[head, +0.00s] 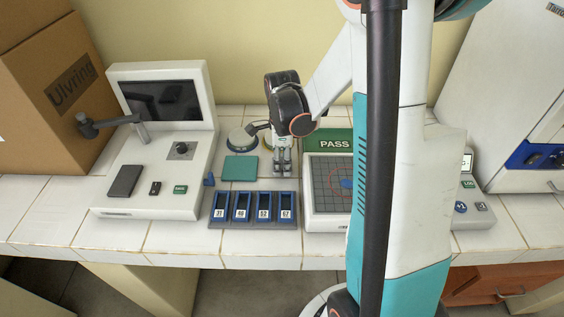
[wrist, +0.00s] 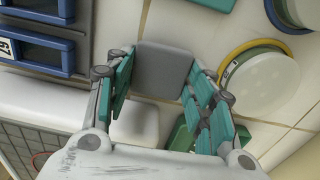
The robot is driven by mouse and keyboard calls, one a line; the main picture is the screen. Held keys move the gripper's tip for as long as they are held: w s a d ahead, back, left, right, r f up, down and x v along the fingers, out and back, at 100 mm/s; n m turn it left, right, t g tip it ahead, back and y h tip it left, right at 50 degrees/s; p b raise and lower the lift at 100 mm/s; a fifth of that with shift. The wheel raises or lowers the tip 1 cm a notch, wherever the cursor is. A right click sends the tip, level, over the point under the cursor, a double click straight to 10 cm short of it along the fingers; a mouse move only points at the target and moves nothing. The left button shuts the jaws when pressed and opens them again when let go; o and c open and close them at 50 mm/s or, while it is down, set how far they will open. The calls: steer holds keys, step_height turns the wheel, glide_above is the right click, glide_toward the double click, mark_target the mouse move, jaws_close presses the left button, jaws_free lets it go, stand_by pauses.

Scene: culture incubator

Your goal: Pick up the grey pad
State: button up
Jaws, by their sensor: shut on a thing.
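The grey pad (wrist: 162,68) is a flat, rounded square between the two teal-lined fingers of my gripper (wrist: 161,75) in the wrist view. My gripper is shut on it, with a finger along each side. In the head view my gripper (head: 281,170) points down at the counter, behind the blue tray row and left of the PASS station. The pad is hard to make out there between the fingers. I cannot tell whether it still touches the counter.
A teal pad (head: 240,168) lies left of my gripper, with a round dish (head: 241,139) behind it. Blue numbered trays (head: 252,208) stand in front. The gridded PASS plate (head: 331,184) is to the right. A white console (head: 158,150) with a screen stands to the left.

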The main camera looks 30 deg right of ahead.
mark_target(282, 163)
step_height(282, 163, up, 19)
steer(key=p, duration=0.6)
steer(key=shift+f, duration=0.15)
steer(key=shift+c, duration=0.7)
